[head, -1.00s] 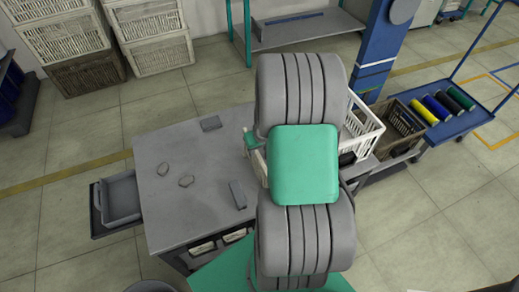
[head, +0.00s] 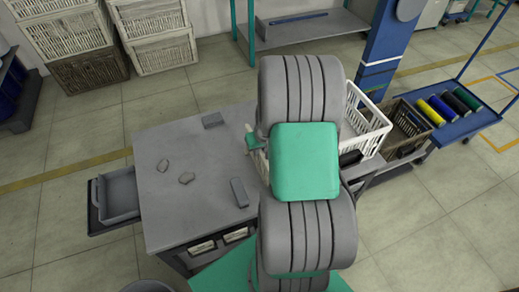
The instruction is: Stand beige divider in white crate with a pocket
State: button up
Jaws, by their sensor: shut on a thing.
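The white crate (head: 375,133) stands to the right of my arm, slatted and open at the top. My arm hides its left part, and I cannot make out a pocket in it. My gripper is hidden behind my own grey and green arm links, so its fingers do not show. A pale beige edge (head: 260,163) shows just left of the arm, with a small green piece (head: 252,143) at its upper end. I cannot tell whether this edge is the beige divider.
A brown crate (head: 402,138) stands right of the white one. A blue cart (head: 470,122) holds several coloured spools. The table's left part is mostly clear.

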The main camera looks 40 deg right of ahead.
grip_shut()
notch_tip(320, 180, up, 8)
jog(key=p, duration=0.6)
jog(key=shift+r, duration=0.1)
